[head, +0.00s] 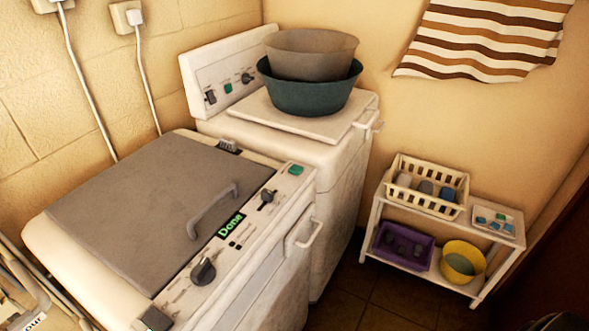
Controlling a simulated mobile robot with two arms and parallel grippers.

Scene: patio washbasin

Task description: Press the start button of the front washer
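The front washer (100,270) is the nearer white machine, with a closed grey lid (140,205) and a curved grey handle. Its control strip runs along the right edge of the top. The strip carries a green button (296,169) at the far end, a small dark knob (267,196), a display (230,225) reading "Done" in green, small dark buttons (236,243) beside it, and a larger dark knob (203,271). I cannot tell for certain which one is the start button. Neither of my grippers can be made out in the head view.
A second white machine (335,160) stands behind, with a grey basin (310,55) nested in a dark green basin (310,95) on top. A low white shelf (482,290) with baskets stands at the right. Bare floor (365,300) lies between.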

